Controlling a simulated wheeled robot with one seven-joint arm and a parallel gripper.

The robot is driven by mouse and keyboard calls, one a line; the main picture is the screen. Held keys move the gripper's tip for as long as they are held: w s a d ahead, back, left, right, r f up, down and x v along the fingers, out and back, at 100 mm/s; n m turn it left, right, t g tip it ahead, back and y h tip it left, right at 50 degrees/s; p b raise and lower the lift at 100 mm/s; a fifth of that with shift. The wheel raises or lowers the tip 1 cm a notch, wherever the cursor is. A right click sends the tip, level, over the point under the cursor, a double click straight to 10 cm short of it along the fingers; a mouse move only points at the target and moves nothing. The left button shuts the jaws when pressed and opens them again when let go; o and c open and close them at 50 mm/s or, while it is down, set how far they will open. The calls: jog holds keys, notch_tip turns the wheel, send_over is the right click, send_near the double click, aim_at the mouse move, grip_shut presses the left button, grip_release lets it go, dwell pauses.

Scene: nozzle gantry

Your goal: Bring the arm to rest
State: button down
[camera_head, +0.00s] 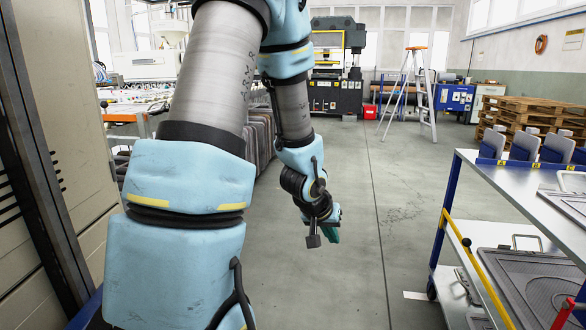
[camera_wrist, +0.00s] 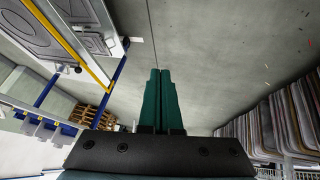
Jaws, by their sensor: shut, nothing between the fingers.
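My arm, in light blue covers and grey tubes, fills the left and middle of the head view. It bends down so that my gripper (camera_head: 333,234) hangs over the open grey floor (camera_head: 380,270). In the wrist view my gripper (camera_wrist: 160,74) shows two green fingers lying side by side, closed together with nothing between them. The fingers point at bare floor and touch nothing. In the head view the fingers are small and partly hidden by the dark wrist parts.
A metal trolley (camera_head: 500,190) with a blue frame and yellow bar stands at right. A beige cabinet (camera_head: 65,110) is close at left. Stacked panels (camera_wrist: 280,118) stand on the wrist view's right. A stepladder (camera_head: 420,95) and wooden pallets (camera_head: 530,115) are farther back. The middle floor is clear.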

jog(key=s+a+r+n+g+y, duration=0.1)
jog(key=s+a+r+g+y, duration=0.15)
jog(key=s+a, duration=0.45)
jog(key=s+a+r+n+g+y, duration=0.15)
jog(key=s+a+r, duration=0.25)
jog(key=a, duration=0.6)
notch_tip(320, 180, up, 13)
jog(key=p, duration=1.3)
jog(key=shift+d, duration=0.3)
jog(key=shift+w+f, duration=0.1)
